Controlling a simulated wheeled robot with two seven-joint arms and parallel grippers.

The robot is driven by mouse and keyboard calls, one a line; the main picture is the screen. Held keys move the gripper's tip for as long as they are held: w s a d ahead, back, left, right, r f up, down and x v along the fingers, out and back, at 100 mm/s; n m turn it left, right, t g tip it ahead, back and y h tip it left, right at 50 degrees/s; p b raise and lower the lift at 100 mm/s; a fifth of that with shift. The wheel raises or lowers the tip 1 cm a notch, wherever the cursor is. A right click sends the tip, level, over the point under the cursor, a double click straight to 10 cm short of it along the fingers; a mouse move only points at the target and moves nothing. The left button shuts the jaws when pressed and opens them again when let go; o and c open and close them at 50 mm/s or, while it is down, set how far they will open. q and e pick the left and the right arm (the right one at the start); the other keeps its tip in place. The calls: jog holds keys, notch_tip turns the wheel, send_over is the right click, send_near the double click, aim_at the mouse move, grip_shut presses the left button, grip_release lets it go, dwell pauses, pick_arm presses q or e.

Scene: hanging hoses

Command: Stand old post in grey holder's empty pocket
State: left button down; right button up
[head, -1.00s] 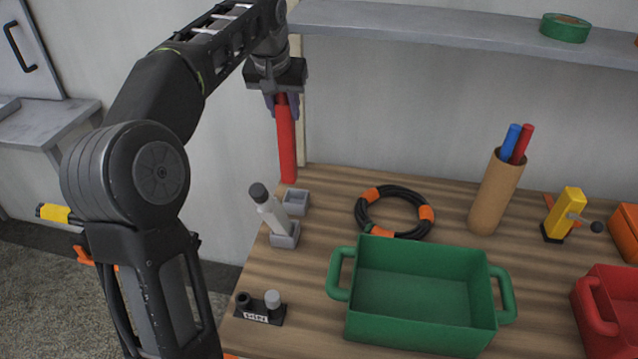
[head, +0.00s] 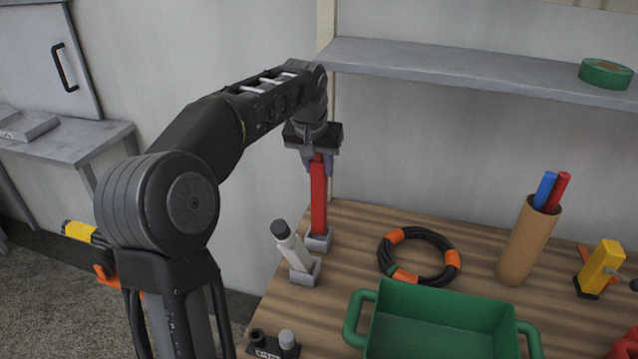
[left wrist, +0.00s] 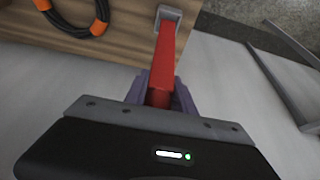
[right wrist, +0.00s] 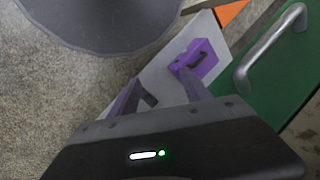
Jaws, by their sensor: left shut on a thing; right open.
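My left gripper (head: 318,164) is shut on the upper end of a red post (head: 318,200), held about upright. The post's lower end meets the back grey pocket (head: 321,243) of the holder; I cannot tell how deep it sits. In the left wrist view the red post (left wrist: 165,60) runs from the fingers to that grey pocket (left wrist: 172,12). The front grey pocket (head: 305,274) holds a pale post with a dark cap (head: 292,246), leaning left. My right gripper (right wrist: 158,85) is open and empty in the right wrist view; the head view does not show it.
A black hose coil with orange bands (head: 418,257) lies right of the holder. A green bin (head: 445,302) stands in front of it. A cardboard tube (head: 528,245) and yellow clamp (head: 600,267) stand further right. A grey shelf (head: 450,74) overhangs the back.

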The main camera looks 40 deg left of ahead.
aim_at(319, 178)
pick_arm(q)
jog(key=shift+f, duration=1.95)
jog(key=c, duration=1.1)
grip_release()
jog(key=shift+o, duration=0.2)
jog(key=v, duration=1.2)
